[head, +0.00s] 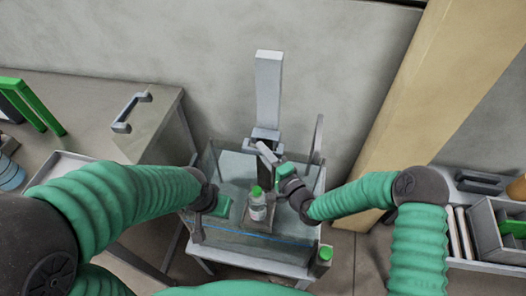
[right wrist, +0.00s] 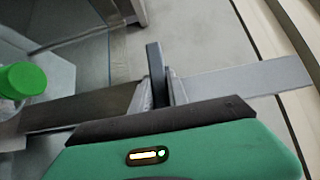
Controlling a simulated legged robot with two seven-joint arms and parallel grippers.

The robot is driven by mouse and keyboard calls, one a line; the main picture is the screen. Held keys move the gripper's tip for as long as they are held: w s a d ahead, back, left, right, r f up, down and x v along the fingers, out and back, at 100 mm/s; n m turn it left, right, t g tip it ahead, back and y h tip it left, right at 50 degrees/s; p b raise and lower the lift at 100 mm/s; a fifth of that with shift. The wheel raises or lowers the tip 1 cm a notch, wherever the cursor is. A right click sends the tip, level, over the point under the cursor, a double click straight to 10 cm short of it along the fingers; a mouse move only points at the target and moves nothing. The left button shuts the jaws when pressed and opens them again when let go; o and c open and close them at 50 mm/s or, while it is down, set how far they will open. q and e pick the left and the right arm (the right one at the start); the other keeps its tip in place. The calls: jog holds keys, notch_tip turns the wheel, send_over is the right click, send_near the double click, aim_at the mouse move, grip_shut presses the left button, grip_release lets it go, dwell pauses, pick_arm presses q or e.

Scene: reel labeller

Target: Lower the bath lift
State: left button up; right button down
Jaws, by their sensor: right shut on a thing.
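The bath lift has a tall grey column (head: 268,85) behind a clear-walled bath (head: 235,237) with a blue line along its front. A bottle with a green cap (head: 257,210) stands upright inside the bath walls, on what looks like the lift's platform. My right gripper (head: 268,155) is shut on the lift's handle at the column; in the right wrist view the dark handle (right wrist: 155,70) stands between the fingers, and the bottle's green cap (right wrist: 22,80) is at left. My left gripper (head: 199,228) hangs at the bath's left side; its jaws are unclear.
A bench with a grey bar handle (head: 130,112) and a green frame (head: 38,105) is at left. A small green-topped item (head: 325,254) is at the bath's front right corner. A grey divided bin (head: 490,232) is at right. A tan post (head: 420,100) rises behind my right arm.

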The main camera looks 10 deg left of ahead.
jog(key=shift+s+a+r, duration=0.1)
jog(key=shift+a+r, duration=0.05)
jog(key=shift+a, duration=0.1)
dwell(0.4)
